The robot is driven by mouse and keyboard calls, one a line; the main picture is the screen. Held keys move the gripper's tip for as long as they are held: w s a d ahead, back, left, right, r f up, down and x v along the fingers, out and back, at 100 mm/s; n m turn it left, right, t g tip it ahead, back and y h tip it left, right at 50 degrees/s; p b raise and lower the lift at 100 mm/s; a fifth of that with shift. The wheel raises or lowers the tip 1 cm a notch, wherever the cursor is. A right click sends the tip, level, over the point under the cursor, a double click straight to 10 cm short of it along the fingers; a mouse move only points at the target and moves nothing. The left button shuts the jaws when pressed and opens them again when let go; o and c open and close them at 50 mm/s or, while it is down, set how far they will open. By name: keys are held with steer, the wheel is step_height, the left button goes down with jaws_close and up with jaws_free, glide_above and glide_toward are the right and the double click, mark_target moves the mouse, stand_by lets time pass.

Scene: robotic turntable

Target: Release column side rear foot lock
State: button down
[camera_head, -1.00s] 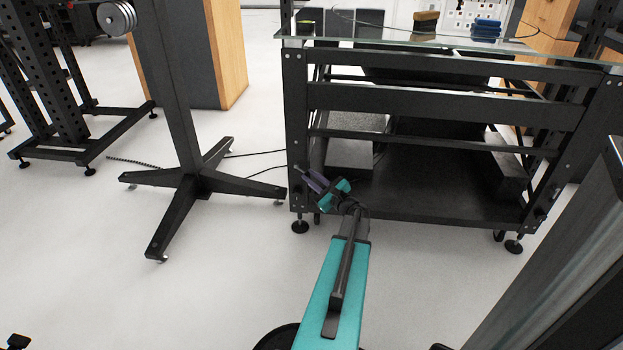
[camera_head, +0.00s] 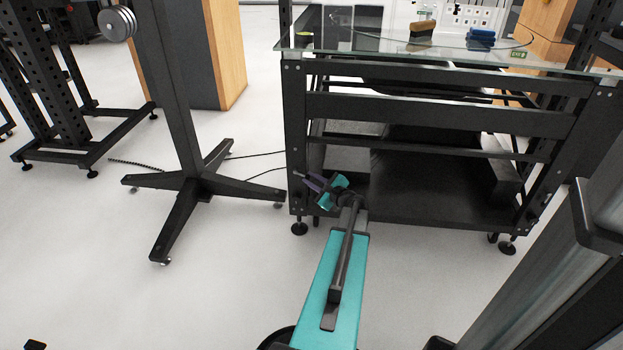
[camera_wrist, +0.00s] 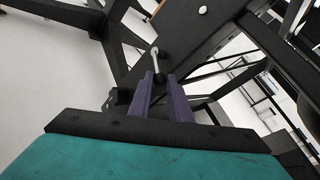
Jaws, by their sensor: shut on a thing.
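My gripper (camera_head: 301,174) is at the lower part of the near left leg (camera_head: 294,135) of the black frame table, just above its foot (camera_head: 299,228). In the wrist view, the two purple fingers of my gripper (camera_wrist: 160,75) are close together at a small foot lock (camera_wrist: 154,52) with a dark knob and a pale metal part. The fingers are shut on this lock at their tips. The black frame beam lies right behind it. In the head view the lock is too small and hidden to make out.
A black stand with a splayed base (camera_head: 190,185) stands on the floor left of my arm. The glass table top (camera_head: 440,55) overhangs the frame. A cable runs on the floor behind the stand. Open pale floor (camera_head: 240,270) lies left of my arm.

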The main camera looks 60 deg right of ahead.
steer(key=c, duration=1.6)
jaws_free()
steer(key=shift+c, duration=0.2)
steer(key=p+v, duration=0.3)
steer(key=v, duration=1.1)
steer(key=shift+p, duration=0.4)
steer(key=shift+w+r, duration=0.1)
steer(key=shift+w, duration=0.05)
